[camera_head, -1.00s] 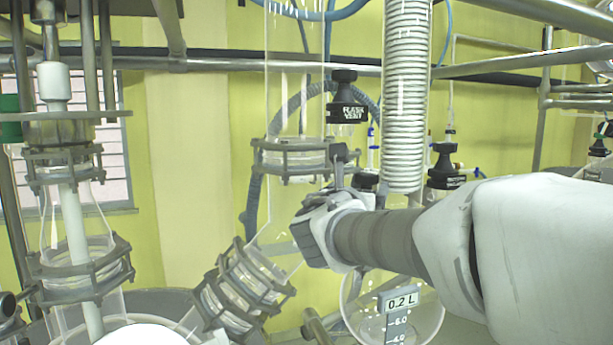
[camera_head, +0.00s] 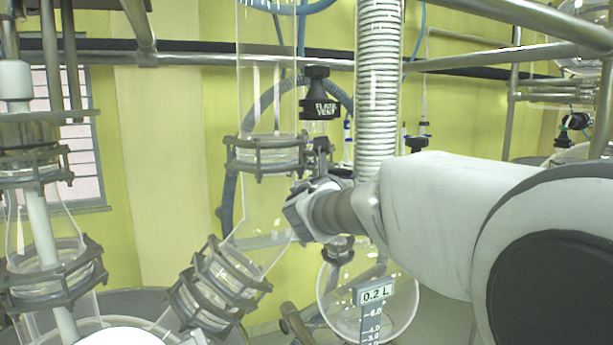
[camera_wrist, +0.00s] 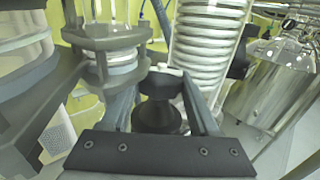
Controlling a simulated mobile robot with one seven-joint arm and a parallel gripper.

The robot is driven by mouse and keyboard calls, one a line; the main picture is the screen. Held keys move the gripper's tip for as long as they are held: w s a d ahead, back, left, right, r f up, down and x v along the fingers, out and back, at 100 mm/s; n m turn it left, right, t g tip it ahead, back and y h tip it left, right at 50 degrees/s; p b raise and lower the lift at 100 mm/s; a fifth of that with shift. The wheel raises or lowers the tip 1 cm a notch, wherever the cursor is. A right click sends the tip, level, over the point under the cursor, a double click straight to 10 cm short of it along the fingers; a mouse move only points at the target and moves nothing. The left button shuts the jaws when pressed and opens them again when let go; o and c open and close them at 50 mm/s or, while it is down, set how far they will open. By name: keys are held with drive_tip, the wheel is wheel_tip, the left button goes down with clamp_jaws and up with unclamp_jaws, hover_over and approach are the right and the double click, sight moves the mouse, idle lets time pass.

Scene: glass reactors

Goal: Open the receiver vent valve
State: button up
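My gripper (camera_head: 319,150) is beside the clamped glass joint of the upright tube in the head view, with its fingers pointing up. In the wrist view my gripper (camera_wrist: 158,88) has its two fingers apart. A black valve knob (camera_wrist: 158,116) shows between them; I cannot read a label on it or tell whether the fingers touch it. In the head view that spot is mostly hidden by my wrist. The round glass receiver (camera_head: 345,305), marked 0.2 L, hangs below my wrist. A separate black valve labelled FLASK VENT (camera_head: 319,95) is above my gripper.
A coiled glass condenser (camera_head: 379,90) stands close behind my arm. The flanged glass joint (camera_head: 267,155) and a slanted clamped joint (camera_head: 218,285) are to the left. Metal rails (camera_head: 450,62) cross behind. Another black knob (camera_head: 417,144) is right of the condenser.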

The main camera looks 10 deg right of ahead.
drive_tip(key=c, duration=0.7)
drive_tip(key=y+b, duration=0.1)
drive_tip(key=b, duration=0.1)
drive_tip(key=n+b, duration=0.1)
drive_tip(key=b, duration=0.1)
drive_tip(key=shift+d+f+t+y, duration=0.1)
drive_tip(key=shift+f+t+y, duration=0.2)
drive_tip(key=shift+t+y, duration=0.1)
drive_tip(key=shift+c, duration=0.2)
drive_tip(key=n+y+b, duration=0.1)
drive_tip(key=b, duration=0.2)
drive_tip(key=shift+y, duration=0.3)
drive_tip(key=n+y+b, duration=0.1)
drive_tip(key=y+b, duration=0.1)
drive_tip(key=b, duration=0.2)
drive_tip(key=shift+n+t, duration=0.3)
drive_tip(key=shift+r+n+y+b, duration=0.1)
drive_tip(key=shift+n+y+b, duration=0.3)
drive_tip(key=shift+y+b, duration=0.5)
drive_tip(key=shift+r+b, duration=0.2)
drive_tip(key=shift+b, duration=0.35)
drive_tip(key=o, duration=1.4)
drive_tip(key=p, duration=0.2)
drive_tip(key=shift+r+h+p, duration=0.2)
drive_tip(key=shift+h+p, duration=0.1)
drive_tip(key=shift+h, duration=0.1)
